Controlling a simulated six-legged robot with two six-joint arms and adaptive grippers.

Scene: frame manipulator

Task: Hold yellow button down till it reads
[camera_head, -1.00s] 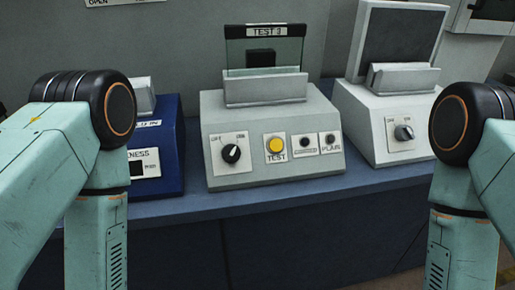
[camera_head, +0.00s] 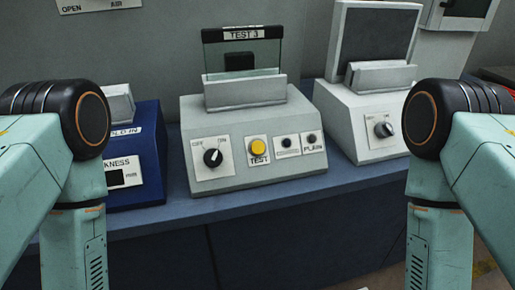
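The yellow button (camera_head: 259,146) sits on the sloped front of a light grey machine (camera_head: 235,112), above a label reading TEST. A black rotary knob (camera_head: 213,158) is to its left, on a plate marked with OFF at the left. Two small dark round parts are to its right, the far one above a label reading PLAIN. A glass plate (camera_head: 268,53) labelled TEST 3 stands upright in the holder on top. My two teal arms come in at the left and right edges, bent downward. Neither gripper shows. Nothing touches the button.
A blue machine (camera_head: 148,165) with a small dark display stands at the left, partly behind my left arm. A white machine (camera_head: 340,105) with a knob (camera_head: 383,130) stands at the right. The blue bench edge (camera_head: 270,208) in front is clear.

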